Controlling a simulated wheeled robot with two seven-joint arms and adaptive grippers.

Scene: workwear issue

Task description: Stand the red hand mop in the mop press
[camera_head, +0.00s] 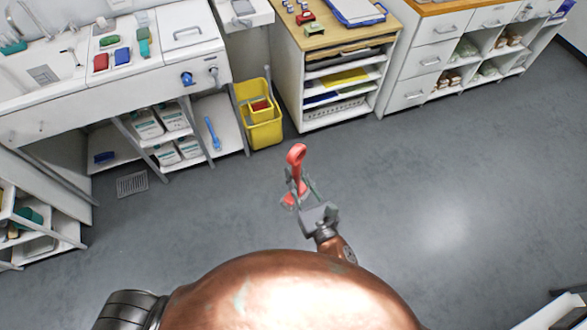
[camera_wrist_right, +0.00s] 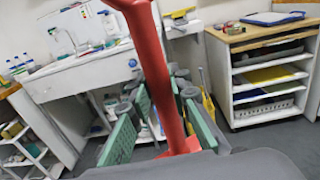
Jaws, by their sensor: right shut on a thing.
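The red hand mop (camera_head: 296,157) is held out over the grey floor in the head view, its looped handle end up and a wider red part low down. My right gripper (camera_head: 303,187) is shut on it. In the right wrist view the red shaft of the mop (camera_wrist_right: 160,75) runs between the green-padded fingers of this gripper (camera_wrist_right: 165,122). The yellow mop press (camera_head: 263,132) stands on the floor beyond the gripper, up and left of it, apart from the mop. Something red shows inside it. My left gripper is not in view.
A white sink counter (camera_head: 120,88) with open shelves stands left of the press. A wooden-topped shelf unit (camera_head: 335,38) stands right of it, with white drawers (camera_head: 430,60) further right. The floor between my gripper and the press looks clear. A floor drain (camera_head: 132,184) lies at left.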

